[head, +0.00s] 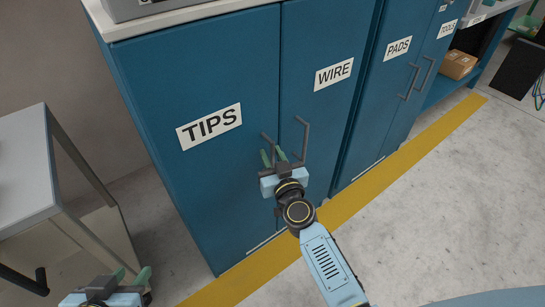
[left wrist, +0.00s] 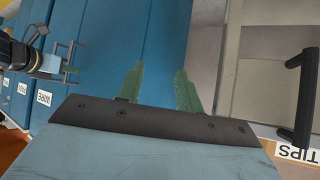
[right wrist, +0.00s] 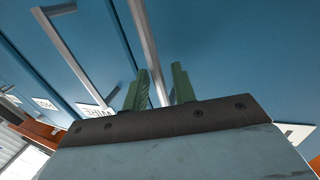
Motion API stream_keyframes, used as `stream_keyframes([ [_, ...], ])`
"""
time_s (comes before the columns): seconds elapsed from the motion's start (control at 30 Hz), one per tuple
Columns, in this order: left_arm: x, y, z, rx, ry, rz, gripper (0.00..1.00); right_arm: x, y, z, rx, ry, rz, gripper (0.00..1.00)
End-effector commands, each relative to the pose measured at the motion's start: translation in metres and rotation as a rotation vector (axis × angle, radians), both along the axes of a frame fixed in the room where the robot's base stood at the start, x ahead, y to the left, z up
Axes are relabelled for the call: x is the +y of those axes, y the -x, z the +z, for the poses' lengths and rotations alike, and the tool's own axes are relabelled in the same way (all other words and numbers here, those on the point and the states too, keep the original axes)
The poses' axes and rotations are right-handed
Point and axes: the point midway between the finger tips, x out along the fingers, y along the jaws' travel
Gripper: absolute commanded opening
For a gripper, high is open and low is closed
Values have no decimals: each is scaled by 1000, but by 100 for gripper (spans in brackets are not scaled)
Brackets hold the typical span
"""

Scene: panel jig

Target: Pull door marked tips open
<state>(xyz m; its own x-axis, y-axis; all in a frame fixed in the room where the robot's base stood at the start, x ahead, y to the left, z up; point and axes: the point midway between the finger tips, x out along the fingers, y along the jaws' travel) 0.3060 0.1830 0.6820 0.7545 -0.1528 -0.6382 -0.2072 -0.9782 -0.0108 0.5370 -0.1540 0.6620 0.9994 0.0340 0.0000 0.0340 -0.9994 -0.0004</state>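The blue door marked TIPS (head: 190,95) looks shut, its white label (head: 209,126) on the upper part. Its grey bar handle (head: 267,141) is at the door's right edge, partly hidden by my right gripper. My right gripper (head: 273,157) is at this handle. In the right wrist view its green fingers (right wrist: 159,88) are apart, with a grey bar (right wrist: 146,45) running down between them; contact is unclear. My left gripper (head: 123,284) is low at the left, away from the door. Its fingers (left wrist: 160,88) are apart and empty.
The WIRE door (head: 325,105), with its own handle (head: 303,138), adjoins on the right. Doors marked PADS (head: 385,75) and TOOLS (head: 435,60) follow. A grey-topped cart (head: 30,170) stands left of the cabinet. A yellow floor stripe (head: 365,203) runs along the front; the floor right of it is clear.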

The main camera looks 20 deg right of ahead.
Motion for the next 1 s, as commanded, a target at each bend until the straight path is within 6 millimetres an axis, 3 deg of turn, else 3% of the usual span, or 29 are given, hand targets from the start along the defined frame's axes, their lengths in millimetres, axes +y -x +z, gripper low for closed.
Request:
stream_keyframes([
  [0.23,0,-1,1,-4,1,-1,36,0,-1,0,0,0,0,27],
  [0.47,0,0,0,-3,1,0,36,0,0,0,0,1,-1,0],
  [0.87,0,1,0,7,-1,0,36,-2,2,0,1,1,-8,0],
  [1.0,7,12,-9,86,-22,10,36,-6,8,0,3,2,-33,0],
])
